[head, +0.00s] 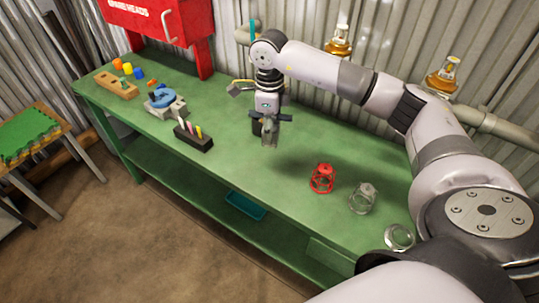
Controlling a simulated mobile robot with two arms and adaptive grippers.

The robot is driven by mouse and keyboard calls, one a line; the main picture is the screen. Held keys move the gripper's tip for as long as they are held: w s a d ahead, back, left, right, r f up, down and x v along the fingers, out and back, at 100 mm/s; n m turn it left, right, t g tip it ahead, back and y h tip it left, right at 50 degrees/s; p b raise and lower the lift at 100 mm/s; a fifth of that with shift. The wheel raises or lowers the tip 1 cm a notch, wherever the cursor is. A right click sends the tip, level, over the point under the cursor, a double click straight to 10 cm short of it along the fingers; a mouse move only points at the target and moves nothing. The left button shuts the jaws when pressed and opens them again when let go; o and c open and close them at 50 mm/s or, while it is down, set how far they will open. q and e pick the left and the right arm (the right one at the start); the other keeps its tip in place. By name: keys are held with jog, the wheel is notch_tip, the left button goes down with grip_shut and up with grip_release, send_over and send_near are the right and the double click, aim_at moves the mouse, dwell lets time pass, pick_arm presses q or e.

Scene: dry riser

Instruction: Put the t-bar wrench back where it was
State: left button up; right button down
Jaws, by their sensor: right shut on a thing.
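My right gripper (268,137) hangs jaws down above the middle of the green workbench (265,185). It is shut on a small dark piece with a crosswise bar (285,117), which looks like the t-bar wrench. The fingers and wrist hide most of it, so its shaft and lower end cannot be made out. A dark shadow lies on the bench below the gripper, and a gap above the bench seems to show. My left gripper is not in view.
A black rack (194,139) with coloured handles, a blue ring on a grey base (163,99) and a wooden block (117,87) stand left. A red cage (322,178), a clear cage (362,198) and a glass piece (399,237) stand right. A red cabinet (160,25) is behind.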

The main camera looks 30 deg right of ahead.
notch_tip(320, 180, down, 11)
jog(key=shift+a+r+p, duration=0.1)
jog(key=shift+p, duration=0.65)
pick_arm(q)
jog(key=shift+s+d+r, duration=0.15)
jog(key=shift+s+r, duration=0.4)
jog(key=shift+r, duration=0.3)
pick_arm(e)
jog(key=shift+f, duration=0.25)
jog(key=c, duration=1.2)
grip_release()
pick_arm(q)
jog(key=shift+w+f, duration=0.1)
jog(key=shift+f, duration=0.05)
pick_arm(e)
jog(key=shift+r, duration=0.15)
